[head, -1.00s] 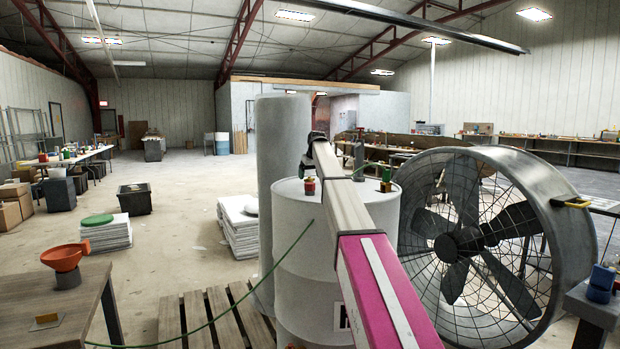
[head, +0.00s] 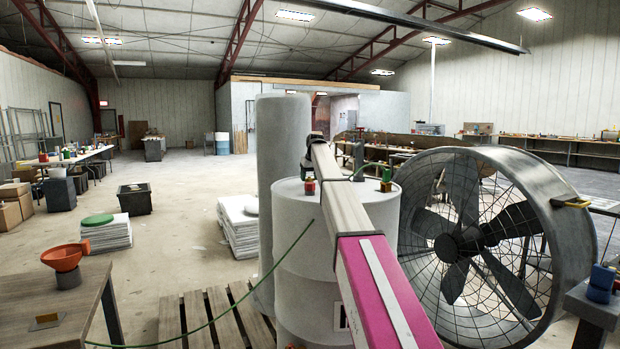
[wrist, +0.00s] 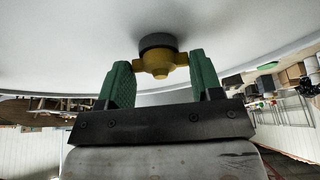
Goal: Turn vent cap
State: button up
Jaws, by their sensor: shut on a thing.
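The vent cap (wrist: 161,64) is yellow with short side wings and sits on a dark round base. In the wrist view it stands on the pale top of the drum, at upper centre. My gripper (wrist: 158,58) has two green ridged fingers, one on each side of the cap, shut on its wings. The white drum (head: 300,235) stands at the middle of the head view, partly behind my arm.
Small coloured fittings (head: 309,187) show on the drum's top. A large caged fan (head: 460,240) stands close on the right. A tall grey cylinder (head: 280,130) rises behind the drum. A green hose (head: 240,297) crosses the pallet (head: 200,315). Open floor lies to the left.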

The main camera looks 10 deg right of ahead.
jog(key=m, duration=0.2)
jog(key=m+h, duration=0.1)
jog(key=m, duration=0.1)
jog(key=shift+a+h, duration=0.15)
jog(key=shift+h, duration=0.15)
jog(key=m+h, duration=0.1)
jog(key=m, duration=0.3)
jog(key=shift+w+a+h, duration=0.1)
jog(key=shift+h, duration=0.3)
jog(key=m, duration=0.2)
jog(key=m+g+h, duration=0.1)
jog(key=m, duration=0.2)
jog(key=shift+w+a+g, duration=0.1)
jog(key=shift+g, duration=0.2)
jog(key=shift+m+g+h, duration=0.5)
jog(key=shift+m+g, duration=0.2)
jog(key=shift+m, duration=1.4)
jog(key=o, duration=0.9)
